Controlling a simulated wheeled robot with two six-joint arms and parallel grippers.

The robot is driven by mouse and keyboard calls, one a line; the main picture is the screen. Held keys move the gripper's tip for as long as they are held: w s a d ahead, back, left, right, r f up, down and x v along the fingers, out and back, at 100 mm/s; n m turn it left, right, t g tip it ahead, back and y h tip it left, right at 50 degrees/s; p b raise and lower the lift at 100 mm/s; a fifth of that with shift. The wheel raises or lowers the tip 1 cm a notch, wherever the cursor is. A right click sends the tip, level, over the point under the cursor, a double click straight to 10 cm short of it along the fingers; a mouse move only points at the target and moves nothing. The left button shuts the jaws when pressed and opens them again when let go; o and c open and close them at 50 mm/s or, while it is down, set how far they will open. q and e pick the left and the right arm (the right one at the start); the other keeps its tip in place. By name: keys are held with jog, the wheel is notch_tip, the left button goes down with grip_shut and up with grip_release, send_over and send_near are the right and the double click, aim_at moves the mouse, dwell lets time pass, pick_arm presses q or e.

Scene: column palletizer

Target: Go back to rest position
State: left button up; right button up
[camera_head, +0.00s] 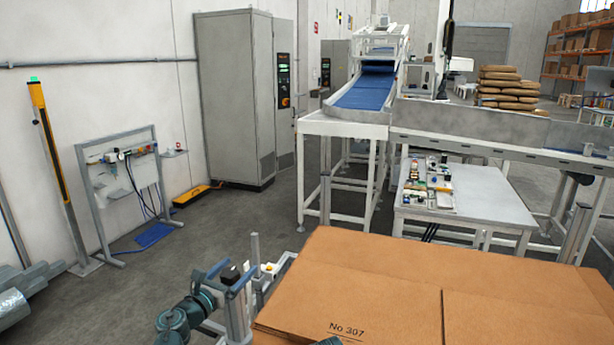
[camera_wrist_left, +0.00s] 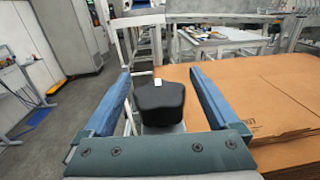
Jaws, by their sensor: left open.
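My left gripper (camera_head: 238,270) is low in the head view, just left of a large cardboard stack (camera_head: 380,275) marked "No 307". In the left wrist view the gripper (camera_wrist_left: 160,73) has its two blue fingers wide apart. A black block (camera_wrist_left: 160,102) with a small white label shows between the fingers in that picture; I cannot tell how far it is from them. No object is visibly clamped. The cardboard stack (camera_wrist_left: 262,95) lies to the right of the fingers in the wrist view.
A white table (camera_head: 470,200) with small parts stands behind the cardboard, beside a blue-belted conveyor (camera_head: 365,92). A grey cabinet (camera_head: 235,95) and a metal stand (camera_head: 128,175) are along the left wall. Open floor lies between them.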

pick_arm(q)
jog(key=n+y, duration=0.1)
jog(key=y, duration=0.1)
jog(key=n+t+y, duration=0.1)
jog(key=n+y, duration=0.1)
jog(key=y, duration=0.1)
jog(key=n+y, duration=0.2)
jog(key=shift+w+a+t+y, duration=0.15)
jog(key=shift+a+t+y, duration=0.15)
jog(key=shift+a+y, duration=0.1)
jog(key=shift+a+n+y, duration=0.2)
jog(key=shift+n+y, duration=0.45)
jog(key=shift+y, duration=0.35)
jog(key=shift+a+n+y, duration=0.15)
jog(key=shift+n+y, duration=0.5)
jog(key=shift+y, duration=0.35)
